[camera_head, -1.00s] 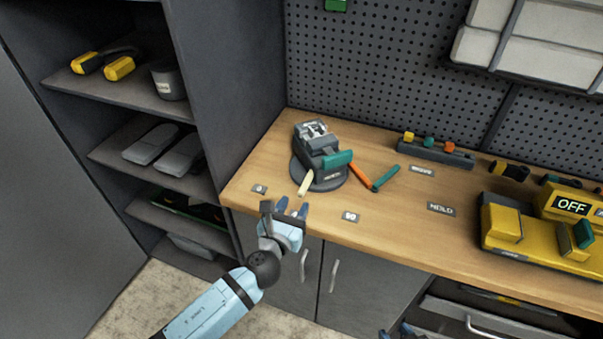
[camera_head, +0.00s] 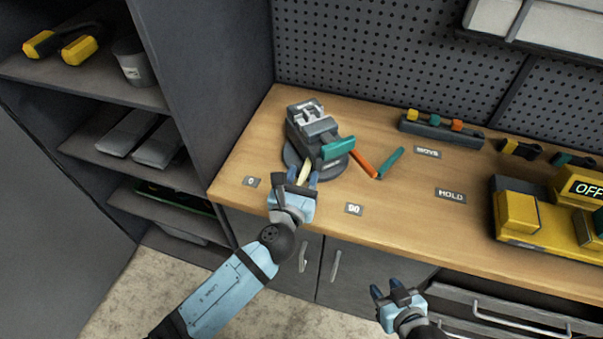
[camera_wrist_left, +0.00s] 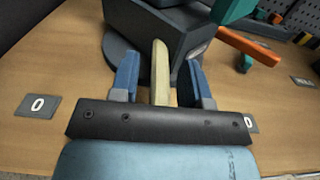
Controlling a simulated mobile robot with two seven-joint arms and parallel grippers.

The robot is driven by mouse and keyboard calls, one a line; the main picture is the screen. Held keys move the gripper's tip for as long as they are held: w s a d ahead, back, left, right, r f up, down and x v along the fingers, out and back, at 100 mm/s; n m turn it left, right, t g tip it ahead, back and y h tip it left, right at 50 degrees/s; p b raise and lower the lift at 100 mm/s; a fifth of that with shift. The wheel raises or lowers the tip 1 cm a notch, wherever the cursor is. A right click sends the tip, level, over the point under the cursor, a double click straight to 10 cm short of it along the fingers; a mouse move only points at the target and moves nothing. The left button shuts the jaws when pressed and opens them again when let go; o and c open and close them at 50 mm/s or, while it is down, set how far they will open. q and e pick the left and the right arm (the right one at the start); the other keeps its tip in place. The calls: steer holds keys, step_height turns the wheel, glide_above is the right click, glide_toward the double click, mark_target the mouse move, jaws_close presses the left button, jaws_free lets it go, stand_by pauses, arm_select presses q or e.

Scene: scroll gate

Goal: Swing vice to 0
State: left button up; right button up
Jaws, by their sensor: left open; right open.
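The vice (camera_head: 312,132) is a dark grey body with a green part on a round base, on the wooden bench in the head view. Its pale handle (camera_head: 304,172) sticks out toward the bench's front edge. In the left wrist view the handle (camera_wrist_left: 160,72) stands between the two blue fingers of my left gripper (camera_wrist_left: 160,82), with gaps on both sides. The left gripper (camera_head: 301,180) is open around it. The label 0 (camera_head: 250,182) lies left of the handle, and the label 90 (camera_head: 354,209) lies right. My right gripper (camera_head: 392,292) is open and empty, in front of the bench.
An orange and green tool (camera_head: 376,165) lies right of the vice. MOVE (camera_head: 427,152) and HOLD (camera_head: 451,195) labels lie further right, near a yellow machine (camera_head: 522,217) reading OFF. A tall shelf unit (camera_head: 190,90) stands at the left.

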arm_select(q)
jaws_close()
steer(key=shift+a, duration=0.15)
